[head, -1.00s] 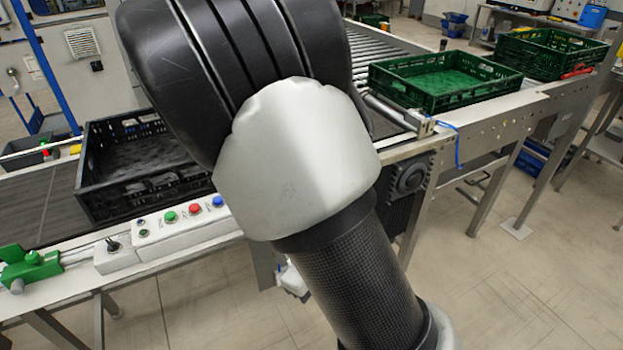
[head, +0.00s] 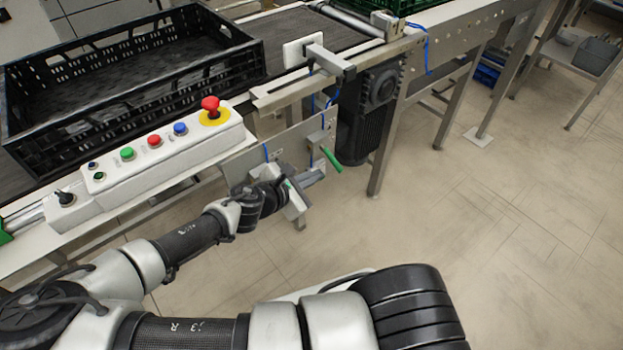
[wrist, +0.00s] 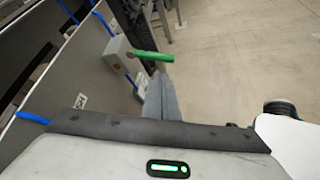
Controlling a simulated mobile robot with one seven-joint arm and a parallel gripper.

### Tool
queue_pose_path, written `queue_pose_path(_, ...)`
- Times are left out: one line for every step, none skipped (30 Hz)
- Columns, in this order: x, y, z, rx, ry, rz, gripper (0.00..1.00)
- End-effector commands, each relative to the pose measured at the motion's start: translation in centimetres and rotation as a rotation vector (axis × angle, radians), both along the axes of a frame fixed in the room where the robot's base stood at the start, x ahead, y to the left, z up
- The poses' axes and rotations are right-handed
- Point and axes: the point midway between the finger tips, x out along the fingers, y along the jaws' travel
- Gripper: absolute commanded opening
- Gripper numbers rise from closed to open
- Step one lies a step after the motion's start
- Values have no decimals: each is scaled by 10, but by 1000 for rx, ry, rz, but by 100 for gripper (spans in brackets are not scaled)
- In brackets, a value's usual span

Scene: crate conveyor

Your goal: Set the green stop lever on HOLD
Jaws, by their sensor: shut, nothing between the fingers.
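The green stop lever (head: 331,158) sticks out from a metal plate under the conveyor's edge. In the wrist view the green lever (wrist: 154,56) points right from a small grey box (wrist: 117,60). My gripper (head: 318,175) is shut and empty, just below the lever in the head view. In the wrist view my gripper's fingers (wrist: 160,88) are together, with their tips close to the lever. I cannot tell whether they touch it. No HOLD mark can be read, so the lever's setting is unclear.
A black crate (head: 240,62) lies on the belt. A control box (head: 203,142) with coloured buttons and a red emergency stop (head: 210,105) stands on the near rail. A dark motor (head: 377,95) hangs right of the lever.

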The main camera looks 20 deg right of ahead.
Motion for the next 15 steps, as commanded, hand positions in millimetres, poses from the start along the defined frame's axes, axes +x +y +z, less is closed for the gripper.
queue_pose_path(4, -9, -7, 0, 0, -8, 0)
queue_pose_path(7, -14, -10, 1, 0, -6, 0)
queue_pose_path(10, -19, -13, 1, 1, -7, 0)
queue_pose_path(13, -23, -16, 1, -1, -7, 0)
queue_pose_path(16, -27, -18, 1, 0, -6, 0)
queue_pose_path(19, -32, -21, 1, -1, -7, 0)
queue_pose_path(21, -35, -23, 1, -1, -7, 0)
queue_pose_path(23, -37, -25, 2, -1, -5, 0)
queue_pose_path(26, -41, -27, 1, 0, -5, 0)
queue_pose_path(27, -43, -28, 2, 0, -5, 0)
queue_pose_path(29, -45, -29, 2, 0, -5, 0)
queue_pose_path(30, -47, -30, 2, 0, -5, 0)
queue_pose_path(31, -48, -31, 2, 0, -4, 0)
queue_pose_path(31, -49, -31, 3, 0, -3, 0)
queue_pose_path(32, -49, -32, 3, -1, -3, 0)
